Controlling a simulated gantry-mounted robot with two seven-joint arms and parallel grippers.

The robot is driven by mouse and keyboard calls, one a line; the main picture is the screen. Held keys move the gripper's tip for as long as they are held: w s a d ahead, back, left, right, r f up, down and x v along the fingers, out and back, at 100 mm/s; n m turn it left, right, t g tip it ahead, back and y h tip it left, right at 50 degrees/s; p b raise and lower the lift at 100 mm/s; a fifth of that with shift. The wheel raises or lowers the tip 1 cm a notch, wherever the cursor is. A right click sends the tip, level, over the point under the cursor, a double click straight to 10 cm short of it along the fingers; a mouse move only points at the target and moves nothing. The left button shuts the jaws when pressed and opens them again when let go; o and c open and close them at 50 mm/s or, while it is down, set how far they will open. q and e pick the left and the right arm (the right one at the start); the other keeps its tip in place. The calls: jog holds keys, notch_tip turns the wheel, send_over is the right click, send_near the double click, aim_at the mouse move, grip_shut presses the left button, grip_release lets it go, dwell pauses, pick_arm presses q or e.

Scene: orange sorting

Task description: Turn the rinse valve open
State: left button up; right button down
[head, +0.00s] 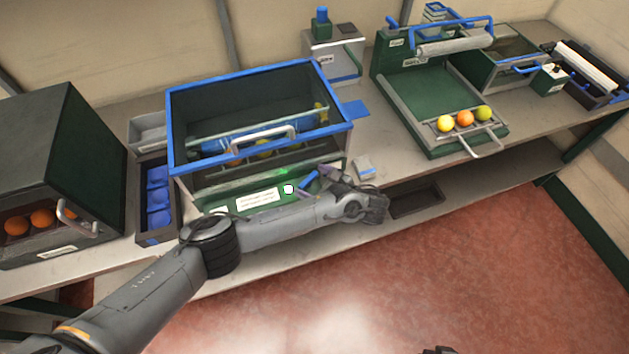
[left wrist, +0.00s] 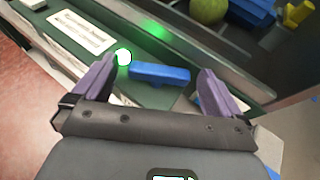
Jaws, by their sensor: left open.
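The rinse tank (head: 258,80) is a blue-rimmed box with a glass front, in the middle of the bench in the head view. A blue bar handle, seemingly the rinse valve (head: 309,181), is on its green front panel; it also shows in the left wrist view (left wrist: 160,74), lying nearly level. A bright white-green lamp (left wrist: 123,57) glows just left of it. My left gripper (head: 325,174) is at this panel, with its purple fingers open, one on either side of the blue bar. I cannot tell whether they touch it. My right gripper is not identifiable.
A white label (left wrist: 82,31) is on the panel left of the lamp. A small grey box (head: 366,167) stands right of my left gripper. A green tray (head: 428,98) with several fruits is farther right. A dark cabinet (head: 58,165) with oranges stands left.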

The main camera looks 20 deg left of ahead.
pick_arm(q)
jog(key=shift+s+d+r+p, duration=0.15)
jog(key=shift+d+r+p, duration=0.2)
jog(key=shift+d, duration=0.1)
jog(key=p+v, duration=0.5)
jog(key=v, duration=0.4)
jog(key=shift+s+d+p, duration=0.15)
jog(key=shift+d+p, duration=0.2)
jog(key=shift+p, duration=0.05)
jog(key=shift+c, duration=0.3)
